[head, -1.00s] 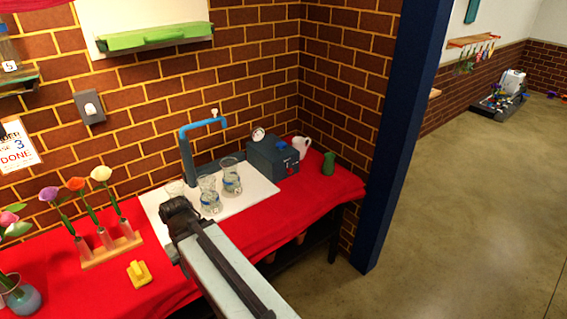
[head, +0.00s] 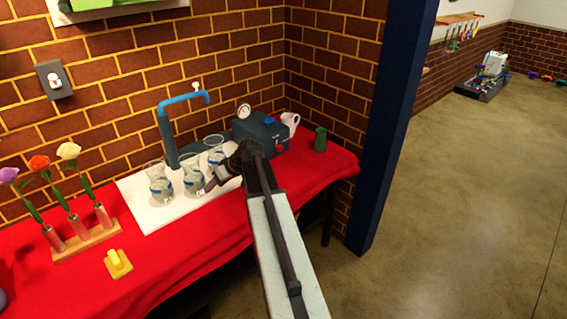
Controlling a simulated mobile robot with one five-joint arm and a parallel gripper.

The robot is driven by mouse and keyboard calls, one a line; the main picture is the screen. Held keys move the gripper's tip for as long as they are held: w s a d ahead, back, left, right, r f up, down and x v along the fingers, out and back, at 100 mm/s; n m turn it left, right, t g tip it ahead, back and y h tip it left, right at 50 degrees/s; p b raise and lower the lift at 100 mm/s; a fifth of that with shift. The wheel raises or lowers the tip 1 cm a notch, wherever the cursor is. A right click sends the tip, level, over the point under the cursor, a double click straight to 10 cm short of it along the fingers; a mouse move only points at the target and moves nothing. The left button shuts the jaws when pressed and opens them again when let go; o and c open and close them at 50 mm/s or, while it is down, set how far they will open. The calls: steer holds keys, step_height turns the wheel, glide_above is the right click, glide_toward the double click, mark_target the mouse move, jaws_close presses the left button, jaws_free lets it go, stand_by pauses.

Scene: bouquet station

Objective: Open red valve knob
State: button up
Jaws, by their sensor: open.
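A dark blue-grey box (head: 258,134) stands on the red-covered table, near the brick corner. A small red part (head: 279,149), which may be the red valve knob, shows low on its front. A blue knob (head: 269,121) and a round white gauge (head: 244,111) are on its top. My gripper (head: 212,184) is open, in front of the box and to its left, pointing left beside the glass jars. It looks apart from the red part. My wrist hides the lower left of the box.
Several glass jars (head: 160,186) stand on a white board (head: 142,205) under a blue pipe (head: 184,99). A white jug (head: 290,121) and green cup (head: 320,140) stand right of the box. A flower rack (head: 88,243) and yellow block (head: 118,263) are left. A blue post (head: 390,130) stands right.

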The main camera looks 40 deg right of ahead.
mark_target(281, 148)
steer(key=d+t+b, duration=0.1)
steer(key=d, duration=0.6)
steer(key=d+t+h+b, duration=0.1)
steer(key=d, duration=0.7)
steer(key=s+d+f+m+t+h+b, duration=0.1)
steer(key=d+t+b, duration=0.1)
steer(key=d, duration=0.5)
steer(key=shift+d, duration=0.3)
steer(key=s+d, duration=0.1)
steer(key=d, duration=0.3)
steer(key=s+d+r+t+h+b, duration=0.1)
steer(key=s+d, duration=0.1)
steer(key=d, duration=0.2)
steer(key=s+d+r+t+h, duration=0.1)
steer(key=d, duration=0.3)
steer(key=shift+s+d+m+b, duration=0.3)
steer(key=shift+d+b, duration=0.05)
steer(key=shift+h, duration=0.3)
steer(key=b+x, duration=0.3)
steer(key=x, duration=0.4)
steer(key=shift+w+d, duration=0.2)
steer(key=shift+w, duration=0.1)
jaws_close()
